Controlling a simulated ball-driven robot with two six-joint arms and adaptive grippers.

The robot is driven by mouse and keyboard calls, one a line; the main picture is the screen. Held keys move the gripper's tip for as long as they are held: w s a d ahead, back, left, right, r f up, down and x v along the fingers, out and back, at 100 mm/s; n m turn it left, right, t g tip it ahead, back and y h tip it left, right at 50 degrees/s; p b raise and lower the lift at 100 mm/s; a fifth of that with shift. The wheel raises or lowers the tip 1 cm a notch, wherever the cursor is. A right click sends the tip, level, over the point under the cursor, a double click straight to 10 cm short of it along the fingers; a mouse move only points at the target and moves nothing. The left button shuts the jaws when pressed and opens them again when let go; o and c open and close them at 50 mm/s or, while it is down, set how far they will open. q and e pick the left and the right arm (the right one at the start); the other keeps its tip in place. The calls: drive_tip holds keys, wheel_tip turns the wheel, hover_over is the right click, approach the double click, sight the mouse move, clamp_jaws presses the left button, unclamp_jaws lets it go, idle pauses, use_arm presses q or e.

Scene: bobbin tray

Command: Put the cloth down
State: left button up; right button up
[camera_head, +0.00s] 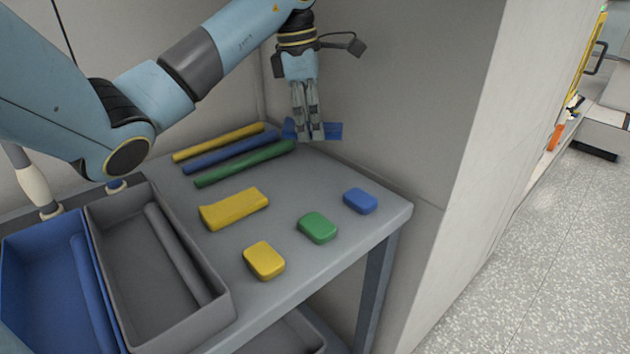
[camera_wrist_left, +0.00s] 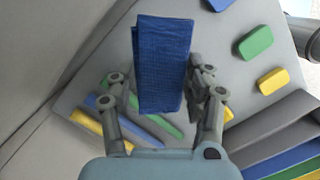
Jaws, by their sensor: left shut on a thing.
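My left gripper (camera_head: 310,137) is shut on a folded blue cloth (camera_head: 333,131), at the far end of the grey table (camera_head: 285,190) near the wall. The cloth sticks out on both sides of the fingers. In the left wrist view the blue cloth (camera_wrist_left: 163,65) hangs between the two fingers as a flat strip. I cannot tell whether its lower edge touches the table. A folded yellow cloth (camera_head: 235,208) lies on the table nearer the front. My right gripper is not in view.
Yellow (camera_head: 218,142), blue (camera_head: 230,152) and green (camera_head: 245,163) rods lie left of the gripper. Blue (camera_head: 360,201), green (camera_head: 317,227) and yellow (camera_head: 264,260) blocks lie along the right side. Blue (camera_head: 18,238) and grey (camera_head: 218,292) trays stand at the left front. A wall closes the back.

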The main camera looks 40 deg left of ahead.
sight(311, 174)
use_arm(q)
drive_tip(key=f, duration=0.1)
drive_tip(key=a+f, duration=0.1)
drive_tip(key=shift+w+f, duration=0.1)
drive_tip(key=shift+f, duration=0.3)
drive_tip(key=f, duration=0.1)
drive_tip(key=d+f, duration=0.1)
drive_tip(key=shift+s+f, duration=0.2)
drive_tip(key=shift+f, duration=0.15)
drive_tip(key=f, duration=0.3)
drive_tip(key=shift+w+a, duration=0.15)
drive_tip(key=shift+a, duration=0.15)
drive_tip(key=shift+f, duration=0.15)
drive_tip(key=shift+f+b, duration=0.3)
drive_tip(key=shift+b, duration=0.1)
drive_tip(key=shift+d+f, duration=0.1)
drive_tip(key=shift+f, duration=0.15)
drive_tip(key=shift+c, duration=0.4)
drive_tip(key=o, duration=0.9)
drive_tip(key=shift+s, duration=0.2)
drive_tip(key=o, duration=0.3)
drive_tip(key=shift+w+f, duration=0.1)
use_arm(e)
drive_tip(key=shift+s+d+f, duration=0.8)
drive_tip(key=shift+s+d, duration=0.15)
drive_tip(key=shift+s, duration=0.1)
